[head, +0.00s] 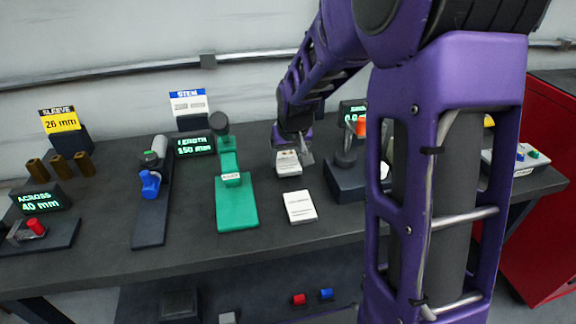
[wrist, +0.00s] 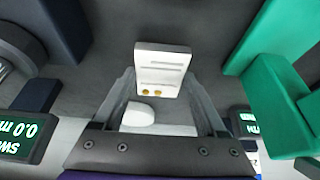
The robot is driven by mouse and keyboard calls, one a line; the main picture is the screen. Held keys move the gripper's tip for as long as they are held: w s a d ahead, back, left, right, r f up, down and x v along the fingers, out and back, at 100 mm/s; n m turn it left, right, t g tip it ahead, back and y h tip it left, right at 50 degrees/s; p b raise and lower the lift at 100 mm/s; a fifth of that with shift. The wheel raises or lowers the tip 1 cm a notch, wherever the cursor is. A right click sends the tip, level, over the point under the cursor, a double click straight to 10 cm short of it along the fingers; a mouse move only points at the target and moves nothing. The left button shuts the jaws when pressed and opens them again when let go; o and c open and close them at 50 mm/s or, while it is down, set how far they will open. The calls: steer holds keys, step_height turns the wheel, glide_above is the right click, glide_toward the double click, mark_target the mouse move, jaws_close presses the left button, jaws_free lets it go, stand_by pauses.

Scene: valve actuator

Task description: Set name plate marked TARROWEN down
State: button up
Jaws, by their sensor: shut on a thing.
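My gripper (wrist: 160,82) is shut on a small white plate (wrist: 160,60), which has dark lines and two gold dots. In the head view this held plate (head: 288,165) is over the dark bench, beyond a second white plate. The lettering is too small to read, so I cannot confirm TARROWEN. I cannot tell whether the held plate touches the bench. The second white plate (head: 299,207) lies flat on the bench with faint printed lines. A rounded white thing (wrist: 139,112) shows between the fingers; I cannot tell what it belongs to.
A green fixture (head: 237,205) stands left of the plates. A dark swing gauge (head: 346,178) stands right. Further left are a length gauge (head: 150,215) and brown sleeves (head: 60,166). The bench (head: 275,245) is bare in front of the second plate.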

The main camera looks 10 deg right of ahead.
steer(key=shift+f, duration=1.05)
steer(key=shift+f+b, duration=0.25)
steer(key=shift+b, duration=0.05)
steer(key=o, duration=1.5)
steer(key=shift+r, duration=0.1)
steer(key=shift+o, duration=0.2)
steer(key=shift+r, duration=0.1)
steer(key=shift+r+p, duration=0.3)
steer(key=shift+p, duration=0.05)
steer(key=p+v, duration=0.1)
steer(key=v, duration=1)
steer(key=shift+s+r+p, duration=0.15)
steer(key=shift+r+p, duration=0.1)
steer(key=shift+p, duration=0.1)
